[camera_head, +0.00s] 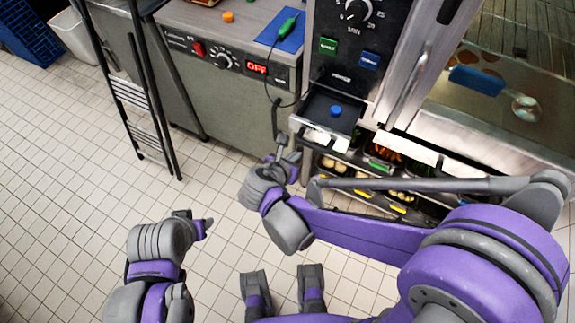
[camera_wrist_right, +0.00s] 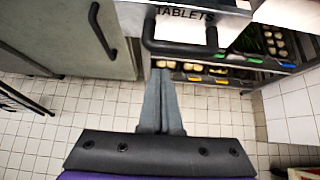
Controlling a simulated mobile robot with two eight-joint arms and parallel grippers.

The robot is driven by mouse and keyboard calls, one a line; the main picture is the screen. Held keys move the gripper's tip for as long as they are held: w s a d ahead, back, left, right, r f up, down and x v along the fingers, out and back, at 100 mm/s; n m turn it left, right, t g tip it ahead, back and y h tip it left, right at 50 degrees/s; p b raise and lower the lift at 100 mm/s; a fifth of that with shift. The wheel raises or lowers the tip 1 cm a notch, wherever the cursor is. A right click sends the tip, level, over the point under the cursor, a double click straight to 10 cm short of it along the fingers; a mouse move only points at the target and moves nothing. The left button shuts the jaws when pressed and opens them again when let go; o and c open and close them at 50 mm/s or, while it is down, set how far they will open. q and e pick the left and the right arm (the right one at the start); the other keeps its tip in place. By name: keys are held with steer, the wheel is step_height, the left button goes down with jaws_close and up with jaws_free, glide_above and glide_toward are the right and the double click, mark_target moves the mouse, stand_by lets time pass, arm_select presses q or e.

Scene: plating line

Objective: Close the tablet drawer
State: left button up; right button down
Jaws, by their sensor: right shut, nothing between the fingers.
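The tablet drawer (camera_head: 318,108) stands pulled out below the control panel in the head view, with a blue round tablet (camera_head: 336,110) inside. In the right wrist view its front carries the label "TABLETS" (camera_wrist_right: 185,12) and a dark bar handle (camera_wrist_right: 178,46). My right gripper (camera_head: 284,148) is shut and empty at the drawer's front left. In the right wrist view its fingertips (camera_wrist_right: 162,72) appear just below the handle; I cannot tell whether they touch. My left gripper (camera_head: 206,224) is low at the left, away from the drawer, and its opening is unclear.
Below the drawer are food bins (camera_head: 385,152) with several items. A grey cabinet with a red "OFF" display (camera_head: 257,68) stands to the left. A dark folding stand (camera_head: 145,105) is further left. A blue-handled utensil (camera_head: 478,80) lies at right.

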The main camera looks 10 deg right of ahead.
steer(key=shift+w+d+r, duration=0.2)
steer(key=shift+w+d, duration=0.2)
steer(key=shift+w, duration=0.3)
steer(key=b, duration=0.1)
glide_toward(323, 111)
steer(key=x, duration=0.4)
steer(key=shift+s+f, duration=0.1)
steer(key=shift+f, duration=0.05)
